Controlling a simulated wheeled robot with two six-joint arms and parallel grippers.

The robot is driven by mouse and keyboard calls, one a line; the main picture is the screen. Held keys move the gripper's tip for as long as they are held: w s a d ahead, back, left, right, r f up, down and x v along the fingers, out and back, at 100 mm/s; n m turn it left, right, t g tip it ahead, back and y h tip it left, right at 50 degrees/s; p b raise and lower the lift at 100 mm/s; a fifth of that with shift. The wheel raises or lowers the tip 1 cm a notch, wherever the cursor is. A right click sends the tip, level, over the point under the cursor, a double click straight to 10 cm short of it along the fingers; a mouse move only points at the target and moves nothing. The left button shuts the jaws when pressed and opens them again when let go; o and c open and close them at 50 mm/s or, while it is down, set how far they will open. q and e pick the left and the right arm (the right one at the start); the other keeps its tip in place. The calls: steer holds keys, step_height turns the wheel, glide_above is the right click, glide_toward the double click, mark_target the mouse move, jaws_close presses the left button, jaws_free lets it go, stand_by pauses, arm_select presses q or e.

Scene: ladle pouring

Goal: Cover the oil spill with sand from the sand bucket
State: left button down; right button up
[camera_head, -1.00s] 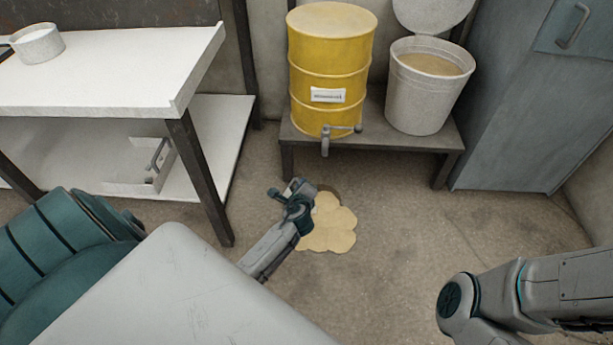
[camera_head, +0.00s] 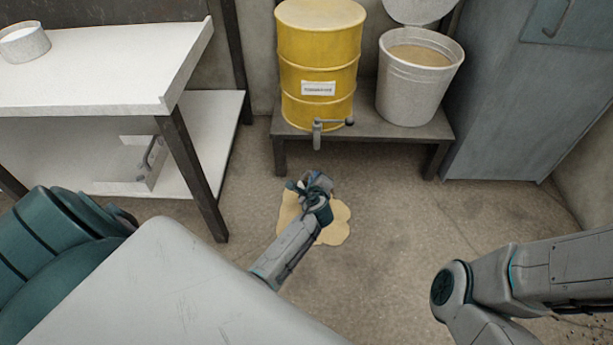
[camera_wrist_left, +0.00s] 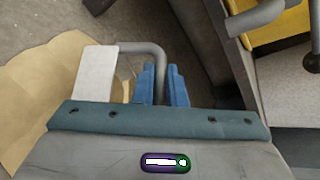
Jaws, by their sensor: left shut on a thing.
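A pale tan patch of sand (camera_head: 335,221) lies on the floor in front of the low bench. It also shows at the left of the left wrist view (camera_wrist_left: 40,85). No bare oil shows clearly; my gripper hides part of the patch. My left gripper (camera_head: 312,184) is above the patch. In the left wrist view its blue fingers (camera_wrist_left: 163,84) are shut on the bent grey handle of a ladle (camera_wrist_left: 95,75) with a pale side. The ladle's contents cannot be made out. The sand bucket (camera_head: 422,90), grey and open, holds sand on the bench. My right gripper is out of view.
A yellow drum (camera_head: 319,65) with a tap stands beside the bucket on the bench (camera_head: 385,122). A white worktable (camera_head: 100,70) is at left, a grey cabinet (camera_head: 525,100) at right. A handled box (camera_head: 140,165) sits on the lower shelf. Floor right of the patch is clear.

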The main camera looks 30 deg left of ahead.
arm_select(q)
steer(key=shift+w+d, duration=0.2)
steer(key=shift+d, duration=0.4)
steer(key=w+p, duration=0.1)
steer(key=w+d+m+g+p, duration=0.1)
steer(key=shift+w+d+f+p, duration=0.1)
steer(key=shift+d+f+p, duration=0.15)
steer(key=shift+p, duration=0.15)
